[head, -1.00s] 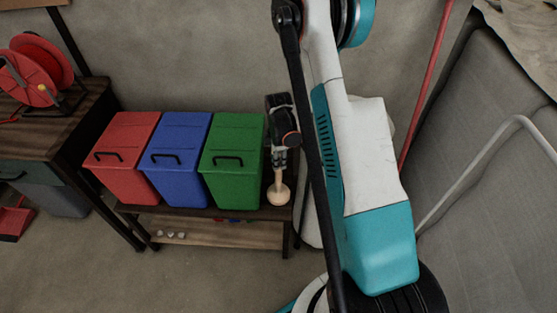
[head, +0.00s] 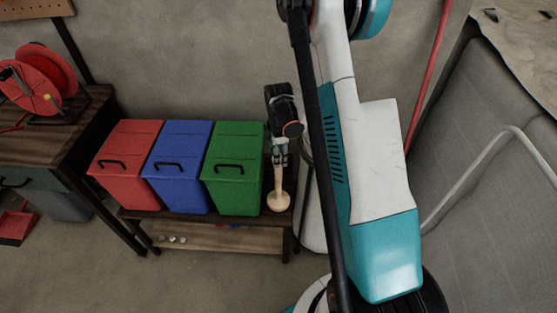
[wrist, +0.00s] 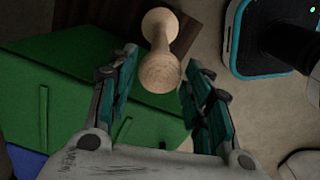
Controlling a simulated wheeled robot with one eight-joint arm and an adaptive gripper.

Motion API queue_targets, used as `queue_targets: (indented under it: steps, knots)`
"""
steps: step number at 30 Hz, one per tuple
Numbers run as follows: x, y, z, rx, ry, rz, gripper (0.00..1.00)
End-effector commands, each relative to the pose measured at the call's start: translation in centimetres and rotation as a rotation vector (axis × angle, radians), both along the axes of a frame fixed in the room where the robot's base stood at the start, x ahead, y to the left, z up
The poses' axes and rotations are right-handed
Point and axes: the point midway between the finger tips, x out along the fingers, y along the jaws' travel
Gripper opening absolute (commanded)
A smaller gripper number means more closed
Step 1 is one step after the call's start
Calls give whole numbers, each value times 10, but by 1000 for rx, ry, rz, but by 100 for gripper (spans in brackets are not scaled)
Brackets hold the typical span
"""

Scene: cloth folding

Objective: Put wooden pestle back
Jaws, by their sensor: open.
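The wooden pestle (head: 278,196) is pale and turned, with a wide round base. It stands upright on the shelf top beside the green bin. My gripper (head: 279,161) is above it in the head view, with its fingers around or just over the pestle's upper end. In the wrist view the pestle (wrist: 160,55) shows between the two spread fingers, with gaps at both sides. The gripper is open and does not grip the pestle.
Green (head: 232,185), blue (head: 178,180) and red (head: 125,165) bins stand in a row left of the pestle on the low wooden shelf (head: 215,240). The green bin is very close to my gripper. A workbench (head: 60,130) with a red reel (head: 40,80) is at far left.

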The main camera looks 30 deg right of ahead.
Motion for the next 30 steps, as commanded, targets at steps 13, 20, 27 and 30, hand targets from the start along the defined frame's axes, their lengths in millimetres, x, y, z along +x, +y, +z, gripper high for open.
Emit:
queue_targets:
  steps: [13,20,27,30]
  knots:
    - [0,0,50,0,0,0,46]
    - [0,0,50,0,0,0,46]
    - [0,0,50,0,-1,-1,46]
    - [0,3,58,-3,-8,-15,46]
